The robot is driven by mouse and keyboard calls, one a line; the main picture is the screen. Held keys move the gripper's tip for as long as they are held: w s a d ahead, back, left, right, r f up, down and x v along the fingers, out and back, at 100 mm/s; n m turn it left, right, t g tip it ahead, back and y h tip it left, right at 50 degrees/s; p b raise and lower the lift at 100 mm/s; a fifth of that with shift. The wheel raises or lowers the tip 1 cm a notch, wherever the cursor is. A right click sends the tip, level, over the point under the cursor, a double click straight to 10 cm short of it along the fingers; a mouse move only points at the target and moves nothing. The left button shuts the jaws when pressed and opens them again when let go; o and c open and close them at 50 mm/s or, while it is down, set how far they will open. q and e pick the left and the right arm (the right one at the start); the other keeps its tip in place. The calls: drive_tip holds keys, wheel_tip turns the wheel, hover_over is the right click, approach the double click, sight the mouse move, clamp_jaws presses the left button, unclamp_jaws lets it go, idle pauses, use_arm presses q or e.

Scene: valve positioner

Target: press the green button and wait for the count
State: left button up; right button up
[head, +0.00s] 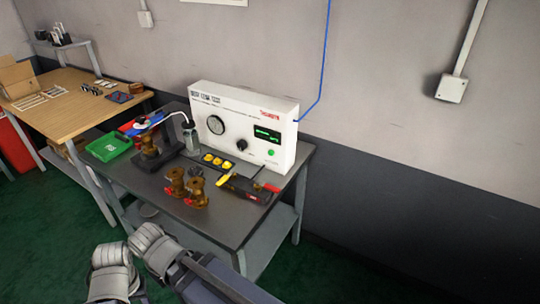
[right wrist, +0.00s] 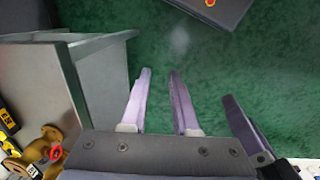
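The green button (head: 271,152) is on the front of a white tester box (head: 245,127), at its lower right, below a dark display with small green text (head: 267,135) that I cannot read. Nothing touches the button. In the right wrist view my right gripper (right wrist: 159,72) has its two fingers apart, with nothing between them, over green floor beside the table. A third similar purple finger (right wrist: 241,120) shows at the right of that view; it may belong to my left gripper. In the head view my arms are low in front of the table, with no fingertips clearly visible.
A wooden bench (head: 60,110) stands left. Floor to the right is clear.

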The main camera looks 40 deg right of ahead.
clamp_jaws()
idle(1.0)
